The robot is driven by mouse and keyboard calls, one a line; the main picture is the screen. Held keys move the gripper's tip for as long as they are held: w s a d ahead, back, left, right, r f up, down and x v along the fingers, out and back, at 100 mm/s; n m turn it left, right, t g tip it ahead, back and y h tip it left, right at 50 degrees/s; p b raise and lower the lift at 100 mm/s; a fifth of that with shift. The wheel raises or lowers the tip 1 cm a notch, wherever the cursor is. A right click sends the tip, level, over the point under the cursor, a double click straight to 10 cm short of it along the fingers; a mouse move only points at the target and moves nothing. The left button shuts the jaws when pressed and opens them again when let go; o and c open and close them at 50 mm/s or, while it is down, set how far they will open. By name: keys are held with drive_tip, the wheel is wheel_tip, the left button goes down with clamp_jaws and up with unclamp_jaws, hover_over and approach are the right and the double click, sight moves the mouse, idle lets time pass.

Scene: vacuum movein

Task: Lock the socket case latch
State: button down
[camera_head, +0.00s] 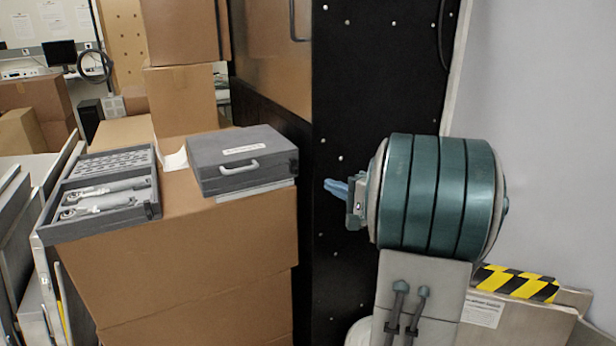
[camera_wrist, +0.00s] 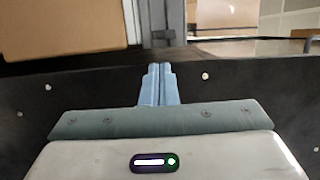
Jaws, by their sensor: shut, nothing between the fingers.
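A closed grey case (camera_head: 242,160) with a light handle on its front lies on top of a cardboard box stack in the head view. An open grey case (camera_head: 105,190) with wrenches and several sockets in it lies to its left. Which one is the socket case is not labelled clearly enough to read, and the latch is too small to make out. My gripper (camera_head: 328,186) is to the right of the closed case, in front of a black panel, apart from both cases. In the wrist view my gripper (camera_wrist: 159,68) has its blue fingers together, with nothing between them.
The cardboard stack (camera_head: 190,270) carries both cases. The black panel (camera_head: 370,80) with rivets stands behind my gripper. More boxes (camera_head: 180,98) stand behind the cases. Metal panels (camera_head: 20,240) lean at the left. A yellow-black striped strip (camera_head: 515,282) is at the lower right.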

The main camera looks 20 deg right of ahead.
sight(294, 168)
drive_tip(key=shift+d, duration=0.35)
drive_tip(key=shift+w, duration=0.1)
drive_tip(key=p+x, duration=0.2)
drive_tip(key=x, duration=0.8)
drive_tip(key=shift+r, duration=0.1)
drive_tip(key=shift+a+b, duration=0.1)
drive_tip(key=shift+b, duration=0.2)
